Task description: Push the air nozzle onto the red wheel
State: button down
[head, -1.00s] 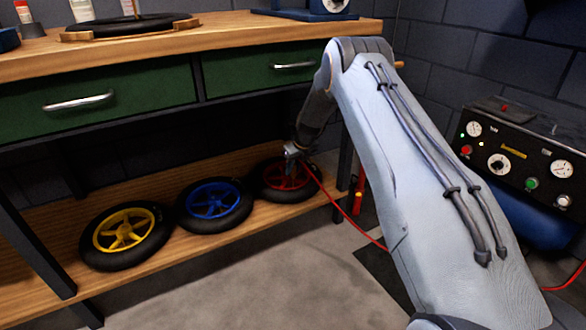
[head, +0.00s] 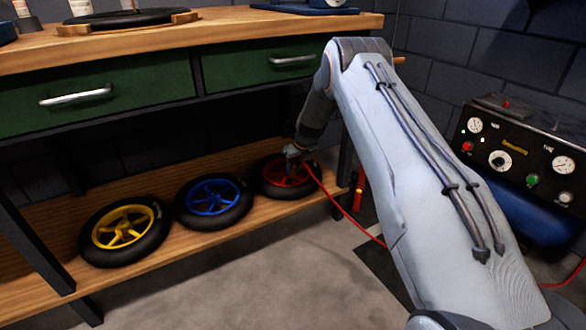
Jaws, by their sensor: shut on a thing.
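The red wheel (head: 283,180) lies flat on the bench's lower wooden shelf, at the right end of a row of wheels. My gripper (head: 293,156) is over the far right part of the red wheel, shut on the air nozzle at the end of a red hose (head: 339,206). The nozzle itself is mostly hidden by the gripper and too small to make out. I cannot tell whether it touches the wheel's valve. The hose runs from the gripper down to the right and passes behind my arm.
A blue wheel (head: 213,200) and a yellow wheel (head: 124,232) lie left of the red wheel. The bench top (head: 200,38) and green drawers (head: 150,92) overhang the shelf. A bench leg (head: 346,160) stands right of the wheel. A compressor (head: 522,160) stands at right.

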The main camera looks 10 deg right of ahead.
jog(key=shift+f, duration=0.25)
jog(key=c, duration=1.4)
grip_release()
